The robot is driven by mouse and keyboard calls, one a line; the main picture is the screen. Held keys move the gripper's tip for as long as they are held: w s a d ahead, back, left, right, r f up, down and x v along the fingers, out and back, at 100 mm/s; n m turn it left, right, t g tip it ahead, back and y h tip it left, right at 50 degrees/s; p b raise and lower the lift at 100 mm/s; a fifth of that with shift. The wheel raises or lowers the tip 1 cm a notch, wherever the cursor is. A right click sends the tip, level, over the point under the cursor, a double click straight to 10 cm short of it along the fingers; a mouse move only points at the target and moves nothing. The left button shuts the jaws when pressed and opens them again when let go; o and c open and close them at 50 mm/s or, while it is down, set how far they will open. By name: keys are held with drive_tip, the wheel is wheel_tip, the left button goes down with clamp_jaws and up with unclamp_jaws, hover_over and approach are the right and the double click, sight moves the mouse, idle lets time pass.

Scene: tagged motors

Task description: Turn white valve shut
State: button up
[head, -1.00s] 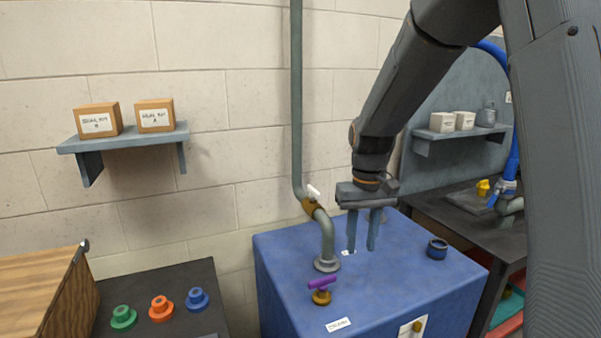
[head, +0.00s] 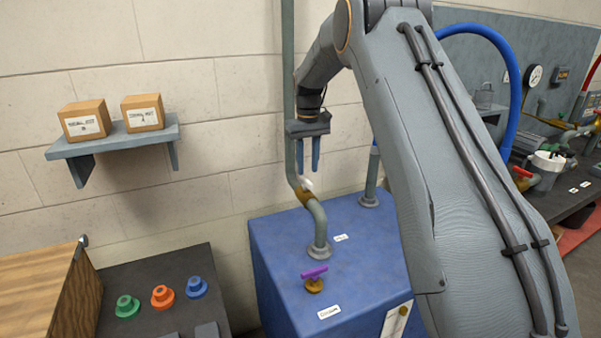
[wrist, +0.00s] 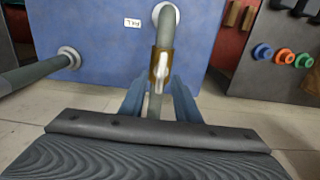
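The white valve handle (head: 305,184) sits on a brass body (head: 304,196) in the grey pipe (head: 318,222) that rises from the blue tank. In the wrist view the white handle (wrist: 159,72) lies roughly in line with the pipe on its brass body (wrist: 160,60). My gripper (head: 308,172) points down just above the valve in the head view. Its two blue fingers are apart, one on each side of the pipe in the wrist view (wrist: 160,84). I see no contact with the handle.
The blue tank (head: 280,270) bears a purple-handled valve (head: 314,273) in front and another pipe (head: 369,195) behind. A shelf (head: 115,146) with two boxes is on the left wall. Green, orange and blue knobs (head: 197,287) stand on a dark bench.

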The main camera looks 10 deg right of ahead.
sight(306, 179)
drive_tip(key=shift+a+f+p, duration=0.15)
drive_tip(key=shift+f+p, duration=0.4)
drive_tip(key=shift+f, duration=1.4)
